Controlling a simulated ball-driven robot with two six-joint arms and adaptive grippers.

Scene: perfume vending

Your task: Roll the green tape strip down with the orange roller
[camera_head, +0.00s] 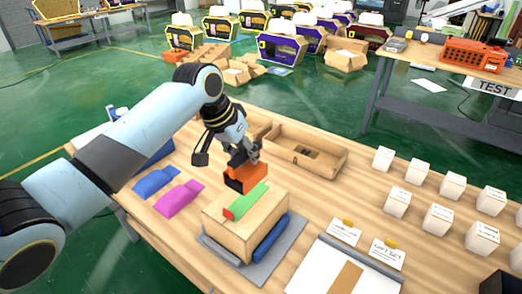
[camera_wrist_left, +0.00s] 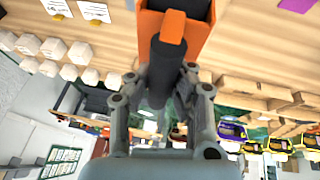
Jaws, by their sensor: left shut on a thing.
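The green tape strip (camera_head: 250,199) lies along the top of a light brown box (camera_head: 228,226), with a small red piece (camera_head: 229,214) at its near end. My left gripper (camera_head: 243,155) is above the far end of the box and shut on the orange roller (camera_head: 247,179). The roller is at the far end of the strip; I cannot tell whether it touches. In the left wrist view, my left gripper (camera_wrist_left: 165,88) has its fingers around the dark handle of the roller (camera_wrist_left: 186,10). The strip is not visible there. My right gripper is not in view.
The box stands on a grey mat (camera_head: 289,252) with a blue bar (camera_head: 271,238) beside it. Blue (camera_head: 154,181) and pink (camera_head: 179,198) pieces lie at left. A cardboard tray (camera_head: 318,165) stands behind. Several white boxes (camera_head: 397,203) and a white board (camera_head: 318,270) are at right.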

